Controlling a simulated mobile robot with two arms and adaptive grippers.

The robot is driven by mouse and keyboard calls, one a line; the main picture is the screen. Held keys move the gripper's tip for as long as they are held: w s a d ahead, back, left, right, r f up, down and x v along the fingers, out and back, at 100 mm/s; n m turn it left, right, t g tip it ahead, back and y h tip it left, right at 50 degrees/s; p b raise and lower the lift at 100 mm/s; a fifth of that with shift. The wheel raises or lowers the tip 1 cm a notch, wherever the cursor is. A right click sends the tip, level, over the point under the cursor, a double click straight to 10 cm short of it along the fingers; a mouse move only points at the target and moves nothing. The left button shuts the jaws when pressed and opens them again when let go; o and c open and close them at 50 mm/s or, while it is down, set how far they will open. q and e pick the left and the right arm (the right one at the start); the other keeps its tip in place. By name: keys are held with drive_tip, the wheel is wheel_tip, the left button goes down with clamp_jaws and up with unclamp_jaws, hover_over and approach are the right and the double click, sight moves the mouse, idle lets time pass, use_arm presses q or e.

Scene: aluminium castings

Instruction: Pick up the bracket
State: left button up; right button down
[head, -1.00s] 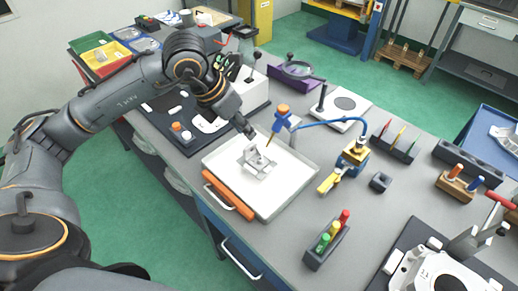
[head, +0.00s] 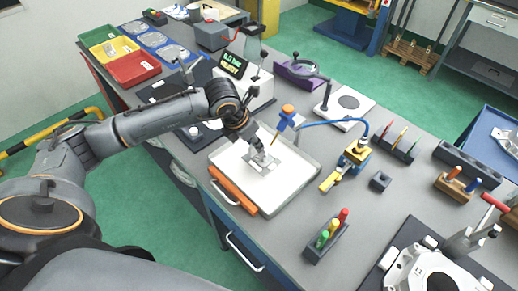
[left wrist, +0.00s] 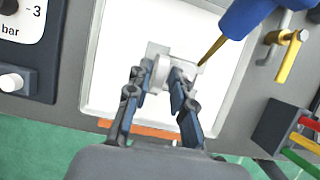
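The bracket (head: 262,163) is a small light-grey metal casting with raised parts, lying on a white tray (head: 290,186). In the left wrist view the bracket (left wrist: 161,72) shows between and beyond the fingertips. My left gripper (head: 254,146) is down at the bracket and hides part of it in the head view. In the left wrist view, the left gripper's two fingers (left wrist: 158,82) are apart, one on each side of a raised light part. I see no clear grip on it. My right gripper is not in view.
A blue-and-orange tool (head: 285,118) with a pointed tip hangs close to the tray's far side. A gauge box (head: 246,84) stands behind my arm. A rack with coloured handles (head: 327,237) stands front right.

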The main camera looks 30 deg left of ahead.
use_arm(q)
drive_tip(key=shift+x, duration=0.9)
drive_tip(key=shift+r, duration=0.1)
clamp_jaws()
drive_tip(key=shift+w, duration=0.1)
